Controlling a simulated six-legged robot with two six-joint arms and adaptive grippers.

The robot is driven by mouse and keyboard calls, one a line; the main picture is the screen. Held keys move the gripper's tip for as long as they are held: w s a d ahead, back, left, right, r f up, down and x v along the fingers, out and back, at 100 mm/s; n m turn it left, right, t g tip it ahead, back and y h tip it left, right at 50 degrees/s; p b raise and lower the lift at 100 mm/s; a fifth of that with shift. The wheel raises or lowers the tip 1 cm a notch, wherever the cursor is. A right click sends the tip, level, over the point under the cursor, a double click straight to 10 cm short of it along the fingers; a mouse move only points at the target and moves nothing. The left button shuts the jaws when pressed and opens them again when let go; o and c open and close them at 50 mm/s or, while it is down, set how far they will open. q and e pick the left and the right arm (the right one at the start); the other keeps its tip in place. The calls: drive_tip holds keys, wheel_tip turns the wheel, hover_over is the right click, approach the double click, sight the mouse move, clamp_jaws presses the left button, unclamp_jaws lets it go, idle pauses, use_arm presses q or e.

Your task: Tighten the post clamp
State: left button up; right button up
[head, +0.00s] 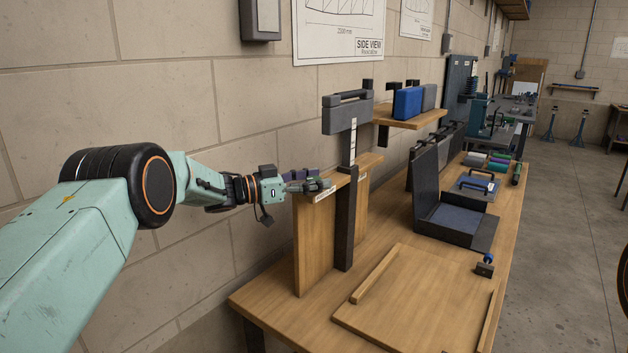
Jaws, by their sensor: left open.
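A dark upright post (345,225) stands on the wooden bench, with a pale marked scale on its upper part. A grey block-like head (347,114) sits at the top of the post; I cannot tell for sure which part is the post clamp. A wooden upright panel (314,240) stands against the post. My left gripper (318,186) reaches in from the left, open, at the panel's top edge and just left of the post. Whether it touches either is unclear. My right gripper is out of view.
The bench (265,293) holds a flat board (415,305) with raised strips, a small blue-knobbed clamp (485,265) and an open dark case (455,225). A wall shelf (425,119) carries blue and grey blocks behind the post.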

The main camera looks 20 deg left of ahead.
use_arm(q)
drive_tip(key=v, duration=1.2)
idle(0.3)
